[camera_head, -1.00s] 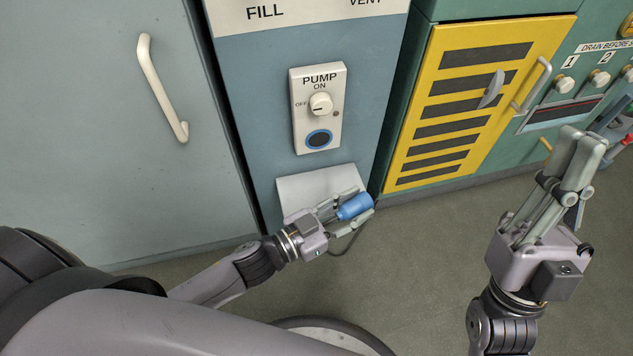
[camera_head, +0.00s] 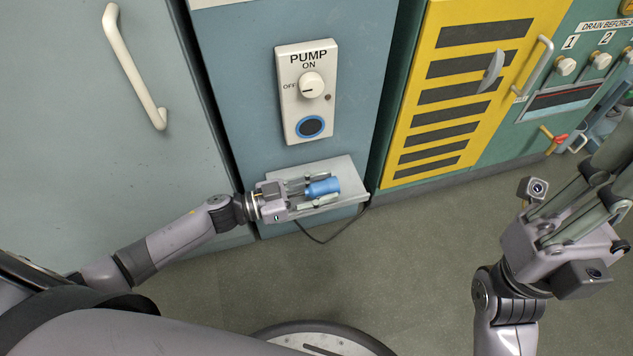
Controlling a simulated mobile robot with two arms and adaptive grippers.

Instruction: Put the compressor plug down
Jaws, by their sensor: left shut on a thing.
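The blue compressor plug (camera_head: 322,187) is a short cylinder between the fingers of my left gripper (camera_head: 325,190). The gripper is shut on it and holds it lying sideways. A small pale grey shelf (camera_head: 347,172) juts from the blue panel below the pump control. Plug and gripper are over the shelf in the picture; I cannot tell whether the plug touches it. A dark cable (camera_head: 322,240) hangs below the shelf. My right gripper (camera_head: 622,160) is raised at the right edge, with its fingertips partly cut off, so its opening is unclear.
The pump control box (camera_head: 308,92), with a knob and a blue-ringed button, is above the shelf. A grey door with a white handle (camera_head: 135,65) is at left. A yellow louvred door (camera_head: 462,75) is at right. The floor (camera_head: 410,265) in front is clear.

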